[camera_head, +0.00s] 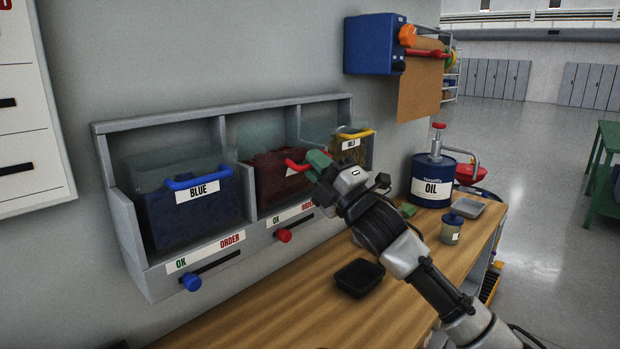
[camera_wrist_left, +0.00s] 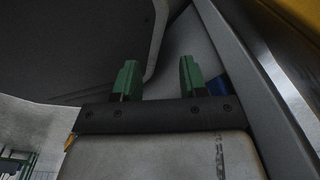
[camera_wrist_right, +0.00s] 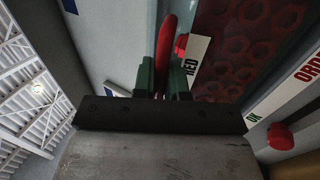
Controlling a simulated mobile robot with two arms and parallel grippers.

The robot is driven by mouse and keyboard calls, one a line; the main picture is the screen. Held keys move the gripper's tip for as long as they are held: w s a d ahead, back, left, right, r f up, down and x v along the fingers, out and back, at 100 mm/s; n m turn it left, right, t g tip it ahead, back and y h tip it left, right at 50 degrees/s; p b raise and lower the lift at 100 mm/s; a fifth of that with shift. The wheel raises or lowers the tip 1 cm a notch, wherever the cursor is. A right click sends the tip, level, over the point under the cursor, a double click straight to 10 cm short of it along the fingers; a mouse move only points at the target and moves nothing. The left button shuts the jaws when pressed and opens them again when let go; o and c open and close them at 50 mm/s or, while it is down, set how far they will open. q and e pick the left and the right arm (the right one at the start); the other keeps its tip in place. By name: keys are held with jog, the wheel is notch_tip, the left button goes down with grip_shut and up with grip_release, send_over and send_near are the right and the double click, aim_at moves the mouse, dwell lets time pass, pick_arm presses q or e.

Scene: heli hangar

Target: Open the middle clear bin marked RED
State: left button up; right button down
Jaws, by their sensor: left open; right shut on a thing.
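The middle clear bin (camera_head: 278,180) sits in the grey rack between two other bins and holds red parts. Its red handle (camera_head: 296,165) runs along the top front; its right end is hidden behind my gripper. My right gripper (camera_head: 318,160) is at this handle. In the right wrist view its green fingers (camera_wrist_right: 162,80) are shut on the red handle (camera_wrist_right: 166,42), beside the RED label (camera_wrist_right: 191,68). The red parts (camera_wrist_right: 255,45) show through the bin's clear front. My left gripper (camera_wrist_left: 157,80) is open and empty in the left wrist view; it is out of the head view.
The BLUE bin (camera_head: 190,205) is at left and the yellow-handled bin (camera_head: 352,150) at right. Red (camera_head: 284,236) and blue (camera_head: 191,283) slider knobs stick out below. A black tray (camera_head: 359,278) and an OIL can (camera_head: 432,180) stand on the wooden bench (camera_head: 290,320).

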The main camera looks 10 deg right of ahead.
pick_arm(q)
notch_tip(320, 180, down, 7)
jog(key=b, duration=0.5)
jog(key=shift+b, duration=0.4)
pick_arm(e)
jog(key=shift+s+d+f+t+y, duration=0.3)
jog(key=shift+s+f+t, duration=0.15)
jog(key=shift+f+t, duration=0.15)
jog(key=shift+s+d+f+t+y, duration=0.25)
jog(key=shift+s+f+t, duration=0.2)
jog(key=shift+t, duration=0.25)
pick_arm(q)
jog(key=shift+r, duration=0.1)
pick_arm(e)
jog(key=c, duration=1.2)
grip_release()
